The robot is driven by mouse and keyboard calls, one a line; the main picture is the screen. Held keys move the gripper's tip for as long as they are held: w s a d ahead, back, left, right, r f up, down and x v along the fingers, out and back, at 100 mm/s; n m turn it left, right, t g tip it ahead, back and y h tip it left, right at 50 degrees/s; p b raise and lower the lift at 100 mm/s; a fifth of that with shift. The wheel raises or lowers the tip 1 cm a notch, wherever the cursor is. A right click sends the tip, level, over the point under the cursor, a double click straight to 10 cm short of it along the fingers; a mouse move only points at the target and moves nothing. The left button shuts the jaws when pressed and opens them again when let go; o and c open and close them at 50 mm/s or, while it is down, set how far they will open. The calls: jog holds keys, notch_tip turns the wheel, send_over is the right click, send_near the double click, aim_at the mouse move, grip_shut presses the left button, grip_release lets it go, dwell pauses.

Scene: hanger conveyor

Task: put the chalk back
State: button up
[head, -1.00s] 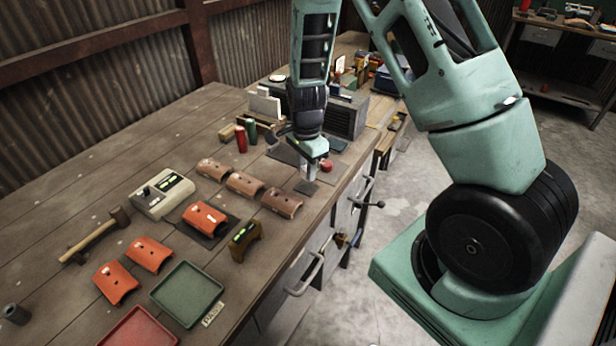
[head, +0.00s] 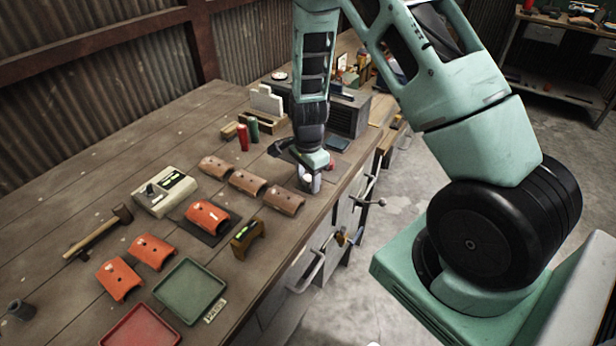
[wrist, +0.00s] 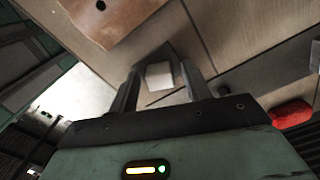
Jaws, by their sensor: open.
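A small white block, likely the chalk (wrist: 160,76), shows between my gripper's two fingers in the wrist view. My gripper (wrist: 160,88) is open, with a finger on either side of the block; I cannot tell whether they touch it. In the head view my gripper (head: 310,184) is low over the bench near its front edge, right of the brown curved pieces. A white patch (head: 307,178) shows between the fingers there.
Brown curved pieces (head: 248,182) lie left of my gripper, one close by. A red object (wrist: 291,113) is close on the right in the wrist view. Red and green cylinders (head: 243,137) stand behind. Orange pieces, a green tray (head: 190,291) and a hammer (head: 100,232) lie front left.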

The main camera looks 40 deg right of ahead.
aim_at(308, 178)
notch_tip(308, 178, up, 12)
jog(key=b, duration=0.2)
jog(key=s+a+r+n, duration=0.2)
jog(key=s+a+n, duration=0.2)
jog(key=a+n, duration=0.15)
jog(key=s+a+r+n+y, duration=0.1)
jog(key=s+a+r+n, duration=0.2)
jog(key=a, duration=0.4)
jog(key=s+a+r+n, duration=0.2)
jog(key=s+a+n, duration=0.2)
jog(key=a+n, duration=0.15)
jog(key=s+a+r+n, duration=0.1)
jog(key=s+a+n, duration=0.2)
jog(key=s+n, duration=0.3)
jog(key=s+a+n, duration=0.3)
jog(key=s+n, duration=0.3)
jog(key=s, duration=0.1)
jog(key=shift+s+a+r, duration=0.15)
jog(key=shift+a+r, duration=0.1)
jog(key=shift+r, duration=0.15)
jog(key=shift+f, duration=0.15)
